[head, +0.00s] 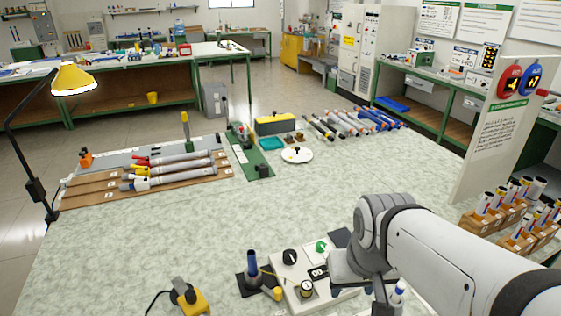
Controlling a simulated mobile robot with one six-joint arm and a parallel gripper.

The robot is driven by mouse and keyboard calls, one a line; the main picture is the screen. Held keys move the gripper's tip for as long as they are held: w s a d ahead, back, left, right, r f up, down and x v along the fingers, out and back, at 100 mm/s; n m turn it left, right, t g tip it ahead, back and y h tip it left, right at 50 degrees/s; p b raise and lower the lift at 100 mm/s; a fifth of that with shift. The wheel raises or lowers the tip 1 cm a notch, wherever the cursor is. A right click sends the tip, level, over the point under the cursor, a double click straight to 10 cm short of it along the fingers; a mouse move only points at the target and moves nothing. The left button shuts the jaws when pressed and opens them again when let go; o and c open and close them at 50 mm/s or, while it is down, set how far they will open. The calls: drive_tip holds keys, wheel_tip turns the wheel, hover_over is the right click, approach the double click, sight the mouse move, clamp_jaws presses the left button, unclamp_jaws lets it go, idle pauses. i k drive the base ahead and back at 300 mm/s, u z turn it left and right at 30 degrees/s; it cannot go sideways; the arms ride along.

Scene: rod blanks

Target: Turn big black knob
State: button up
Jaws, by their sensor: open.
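A white control box (283,272) sits at the front of the bench. On it is a big black knob (290,257) with a light pointer mark, near the box's upper left. A smaller black knob with a cream top (306,288) is below it. A green knob (321,246) is on a white plate at upper right, and a small dark display (318,272) lies between. My gripper (372,287) is to the right of the box, open and apart from the big black knob. My own wrist hides much of it, and its fingertips are hard to make out.
A blue-grey upright rod in a black stand (252,264) and a yellow-topped part (274,294) are close left of the box. A yellow device (190,299) lies further left. The middle bench (200,225) is clear.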

sight(289, 256)
drive_tip(key=u, duration=0.05)
drive_tip(key=k, duration=0.5)
drive_tip(key=z, duration=0.8)
drive_tip(key=i, duration=0.15)
drive_tip(key=z, duration=0.15)
